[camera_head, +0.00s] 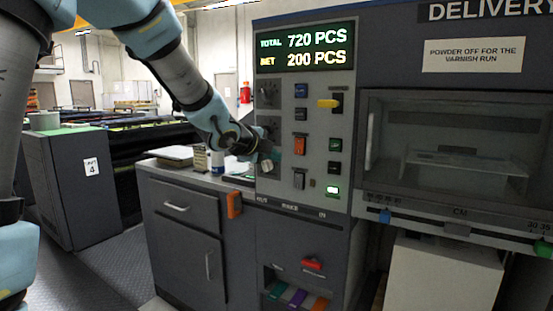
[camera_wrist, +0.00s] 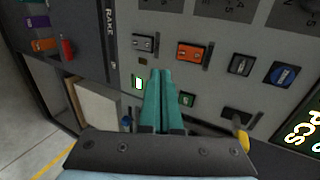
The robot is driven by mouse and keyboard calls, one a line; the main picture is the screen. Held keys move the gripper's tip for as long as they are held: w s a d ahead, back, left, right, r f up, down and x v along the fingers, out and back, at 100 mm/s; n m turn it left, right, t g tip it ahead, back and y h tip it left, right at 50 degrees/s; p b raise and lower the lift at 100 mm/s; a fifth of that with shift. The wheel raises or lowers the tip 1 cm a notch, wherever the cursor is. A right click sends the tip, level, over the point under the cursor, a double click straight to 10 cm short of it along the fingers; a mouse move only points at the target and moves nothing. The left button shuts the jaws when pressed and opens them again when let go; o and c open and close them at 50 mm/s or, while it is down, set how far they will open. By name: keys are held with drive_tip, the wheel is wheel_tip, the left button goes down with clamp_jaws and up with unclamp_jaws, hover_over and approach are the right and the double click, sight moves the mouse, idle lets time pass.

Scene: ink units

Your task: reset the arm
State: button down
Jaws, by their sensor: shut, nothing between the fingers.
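My arm reaches in from the upper left in the head view, with my gripper (camera_head: 262,157) in front of the left part of the grey control panel (camera_head: 315,95). In the wrist view my gripper (camera_wrist: 160,75) shows two teal fingers side by side, shut with nothing between them. Whether the fingertips touch the panel cannot be told.
A grey cabinet (camera_head: 185,225) with small items on top stands left. A windowed delivery unit (camera_head: 455,140) stands right. Floor is clear at lower left.

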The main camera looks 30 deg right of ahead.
idle(0.3)
drive_tip(key=w+a+f+n+y, duration=0.1)
drive_tip(key=a+f+n+y, duration=0.3)
drive_tip(key=a, duration=0.5)
drive_tip(key=w+a+f+n+y, duration=0.1)
drive_tip(key=a+f+n+y, duration=0.15)
drive_tip(key=a+n, duration=0.5)
drive_tip(key=w+a+f+n+y, duration=0.15)
drive_tip(key=a+f+n, duration=0.25)
drive_tip(key=a, duration=0.6)
drive_tip(key=s+a+f+n+g+y+p, duration=0.1)
drive_tip(key=s+a+f+n+g+y, duration=0.2)
drive_tip(key=s+a+n, duration=1)
drive_tip(key=s+a+f+g, duration=0.1)
drive_tip(key=a+f, duration=0.2)
drive_tip(key=shift+s+a+n+g, duration=0.35)
drive_tip(key=shift+g, duration=0.05)
